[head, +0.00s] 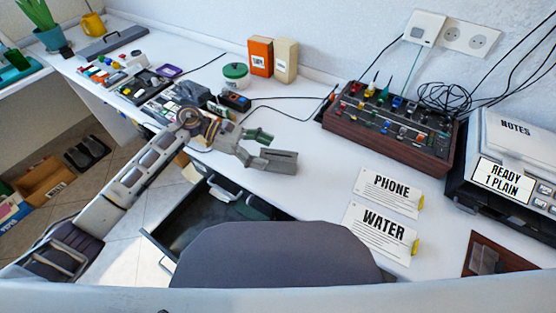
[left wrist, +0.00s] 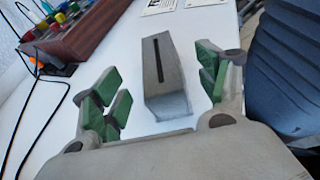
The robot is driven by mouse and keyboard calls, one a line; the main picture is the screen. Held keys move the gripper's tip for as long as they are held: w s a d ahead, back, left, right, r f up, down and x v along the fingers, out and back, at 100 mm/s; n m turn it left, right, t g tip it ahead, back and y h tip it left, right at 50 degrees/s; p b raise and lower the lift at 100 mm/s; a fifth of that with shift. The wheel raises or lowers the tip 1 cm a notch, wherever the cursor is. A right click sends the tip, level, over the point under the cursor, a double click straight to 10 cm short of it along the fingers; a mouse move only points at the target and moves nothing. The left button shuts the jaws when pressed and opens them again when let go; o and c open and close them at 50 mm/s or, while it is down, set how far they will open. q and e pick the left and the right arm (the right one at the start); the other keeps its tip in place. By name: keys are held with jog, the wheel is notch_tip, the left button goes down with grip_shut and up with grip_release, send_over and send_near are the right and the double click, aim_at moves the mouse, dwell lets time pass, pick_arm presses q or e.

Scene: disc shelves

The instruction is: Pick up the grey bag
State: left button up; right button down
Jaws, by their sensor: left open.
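The grey bag (head: 279,161) looks like a grey block lying on the white desk, left of the cards. In the left wrist view the grey bag (left wrist: 166,95) shows a dark slot along its top and lies between the two green-padded fingers, with gaps on both sides. My left gripper (head: 257,146) is open, its fingertips close to the bag's left end in the head view. It also shows in the left wrist view (left wrist: 160,88). Whether a finger touches the bag cannot be told. My right gripper is not in view.
A dark grey chair back (head: 275,258) stands at the desk's front edge beside an open drawer (head: 190,215). A brown control panel (head: 388,145) with cables stands to the right. Orange (head: 260,57) and beige (head: 285,60) packets stand behind.

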aim_at(274, 154)
pick_arm(q)
jog(key=shift+x, duration=2.5)
jog(key=shift+d+r, duration=0.1)
jog(key=shift+r, duration=0.05)
jog(key=c, duration=1.2)
jog(key=shift+c, duration=0.2)
jog(key=shift+r, duration=0.15)
